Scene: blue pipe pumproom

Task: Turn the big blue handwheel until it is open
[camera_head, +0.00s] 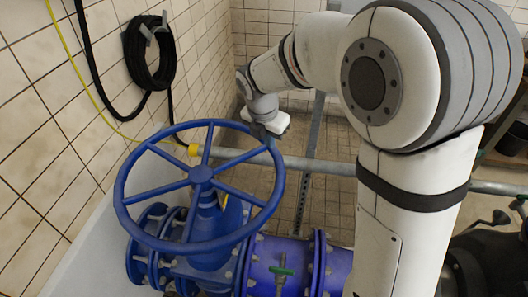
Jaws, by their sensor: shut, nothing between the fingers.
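The big blue handwheel (178,245) lies roughly level on top of a blue valve body (212,235), left of centre in the head view. It has several spokes meeting at a central hub. My gripper (272,137) is at the far right part of the wheel's rim, at the end of my white arm. The gripper is shut. Its fingers are small and dark here, and I cannot tell whether they touch the rim.
A grey pipe (320,165) crosses behind. A black hose coil (150,55) hangs on the tiled wall. Dark equipment (485,262) stands at lower right.

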